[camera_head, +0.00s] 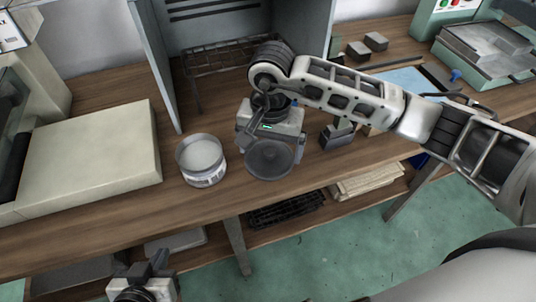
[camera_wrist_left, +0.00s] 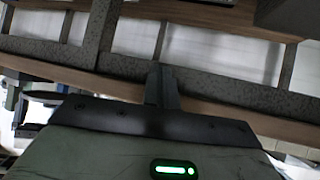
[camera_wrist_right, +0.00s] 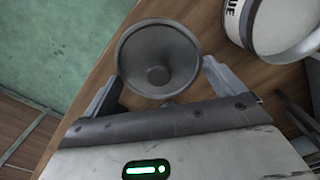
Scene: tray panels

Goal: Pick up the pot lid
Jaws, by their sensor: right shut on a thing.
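The pot lid (camera_head: 269,160) is a dark grey round disc near the front edge of the wooden bench. In the right wrist view the lid (camera_wrist_right: 150,48) shows its round face with a small knob in the middle. My right gripper (camera_wrist_right: 165,85) is shut on the lid, a finger at each side of its near part. I cannot tell whether the lid touches the bench. My left gripper (camera_head: 152,268) is low in front of the bench at the left, away from the lid. In the left wrist view its fingers (camera_wrist_left: 161,84) are together and empty.
A white pot (camera_head: 203,172) stands left of the lid; it also shows in the right wrist view (camera_wrist_right: 238,24). A large pale machine (camera_head: 95,150) fills the bench's left. Dark blocks (camera_head: 337,136) lie to the right. A wire rack (camera_head: 215,58) stands behind. A shelf runs below.

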